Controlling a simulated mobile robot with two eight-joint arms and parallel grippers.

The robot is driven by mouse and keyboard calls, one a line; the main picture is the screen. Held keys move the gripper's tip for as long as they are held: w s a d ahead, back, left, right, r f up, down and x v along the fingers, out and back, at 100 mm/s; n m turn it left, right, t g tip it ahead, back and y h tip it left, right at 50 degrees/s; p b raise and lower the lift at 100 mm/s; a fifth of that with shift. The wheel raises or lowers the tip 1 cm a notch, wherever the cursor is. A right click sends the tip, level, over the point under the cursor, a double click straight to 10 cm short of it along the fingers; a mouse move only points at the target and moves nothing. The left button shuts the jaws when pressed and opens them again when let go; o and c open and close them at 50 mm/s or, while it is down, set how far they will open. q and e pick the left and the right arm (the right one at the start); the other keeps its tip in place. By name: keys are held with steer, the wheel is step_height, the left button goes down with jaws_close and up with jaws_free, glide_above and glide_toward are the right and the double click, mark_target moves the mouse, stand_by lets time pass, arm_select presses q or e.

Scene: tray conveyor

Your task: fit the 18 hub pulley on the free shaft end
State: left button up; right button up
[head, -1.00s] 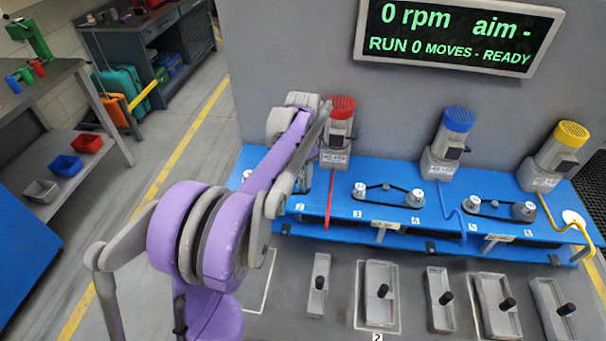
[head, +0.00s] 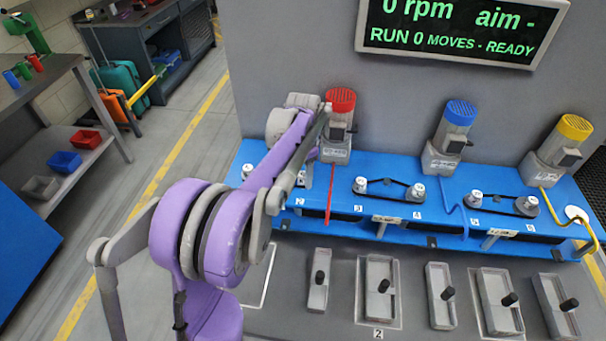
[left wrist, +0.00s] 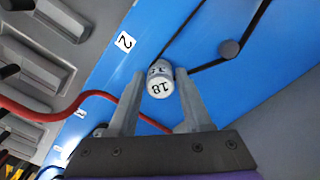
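The 18 hub pulley (left wrist: 160,84) is a small light grey cylinder with "18" on it, seen in the left wrist view. My left gripper (left wrist: 161,76) has its two fingers close on either side of the pulley and appears shut on it. The pulley is over the blue deck by the label 2 (left wrist: 124,42), at one end of a dark belt (left wrist: 208,64). I cannot tell whether it sits fully on a shaft. In the head view my left arm hides the gripper tips and most of that spot. My right gripper is not in view.
The blue deck (head: 350,232) carries red (head: 341,100), blue (head: 459,113) and yellow (head: 574,127) motors. Belted pulleys (head: 390,188) stand right of my arm. Grey trays with black knobs (head: 380,310) line the front. A red cable (left wrist: 97,96) runs close to the gripper.

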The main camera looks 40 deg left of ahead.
mark_target(303, 174)
arm_select(q)
steer(key=o, duration=0.3)
steer(key=shift+r, duration=0.1)
step_height(303, 174, up, 11)
steer(key=shift+f+p, duration=0.15)
steer(key=shift+p, duration=0.2)
stand_by(0.6)
